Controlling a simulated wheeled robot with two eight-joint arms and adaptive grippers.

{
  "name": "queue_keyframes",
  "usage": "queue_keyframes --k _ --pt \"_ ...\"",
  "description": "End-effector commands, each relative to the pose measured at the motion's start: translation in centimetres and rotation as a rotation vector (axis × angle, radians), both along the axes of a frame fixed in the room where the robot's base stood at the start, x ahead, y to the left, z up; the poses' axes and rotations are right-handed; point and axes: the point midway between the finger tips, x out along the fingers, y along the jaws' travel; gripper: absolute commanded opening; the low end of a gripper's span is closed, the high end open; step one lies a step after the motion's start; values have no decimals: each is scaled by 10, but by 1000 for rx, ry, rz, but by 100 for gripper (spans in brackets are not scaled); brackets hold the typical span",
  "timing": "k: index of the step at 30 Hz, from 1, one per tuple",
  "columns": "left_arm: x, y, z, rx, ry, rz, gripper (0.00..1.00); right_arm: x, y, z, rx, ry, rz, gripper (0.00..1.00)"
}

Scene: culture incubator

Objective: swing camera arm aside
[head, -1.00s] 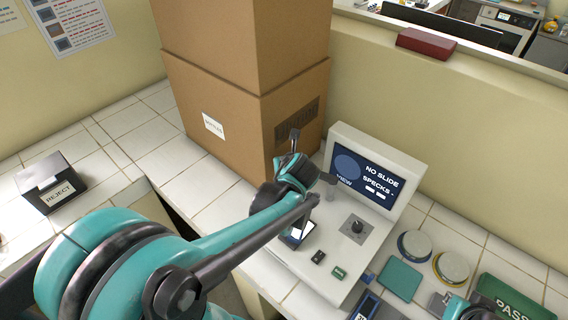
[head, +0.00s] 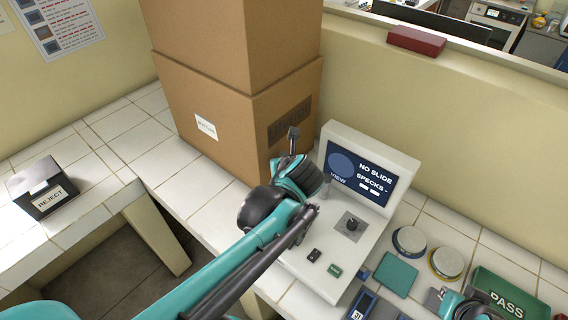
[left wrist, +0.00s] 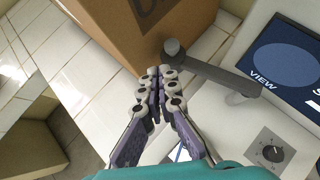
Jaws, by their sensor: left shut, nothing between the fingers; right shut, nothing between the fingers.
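The camera arm (left wrist: 205,72) is a dark grey bar on a short post (left wrist: 238,96) beside the screen, with an upright round knob (left wrist: 172,47) at its free end. In the head view that knob (head: 293,134) stands up in front of the cardboard boxes; much of the bar is hidden by my left wrist. My left gripper (left wrist: 160,72) is shut and empty, its tips just left of and below the knob; I cannot tell if they touch. In the head view its fingers are hidden. My right gripper (head: 440,297) is shut at the lower right, partly visible.
Tall stacked cardboard boxes (head: 225,110) stand close behind the knob. The console screen (head: 360,175) reads NO SLIDE. A control knob (head: 351,226), round dishes (head: 410,240), a teal pad (head: 397,273) and a green PASS tray (head: 510,290) lie right. A REJECT box (head: 42,188) sits left.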

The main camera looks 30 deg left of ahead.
Motion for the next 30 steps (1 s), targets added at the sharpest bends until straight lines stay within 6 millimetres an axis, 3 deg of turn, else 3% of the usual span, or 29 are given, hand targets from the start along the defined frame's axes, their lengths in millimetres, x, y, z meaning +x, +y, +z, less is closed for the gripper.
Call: queue_keyframes --k 9,30 --pt "-23 -21 27 1 -1 -1 0 0 0 0 0 0 0 0" --pt "-27 -24 28 -22 -12 17 0 0 0 0 0 0 0 0"
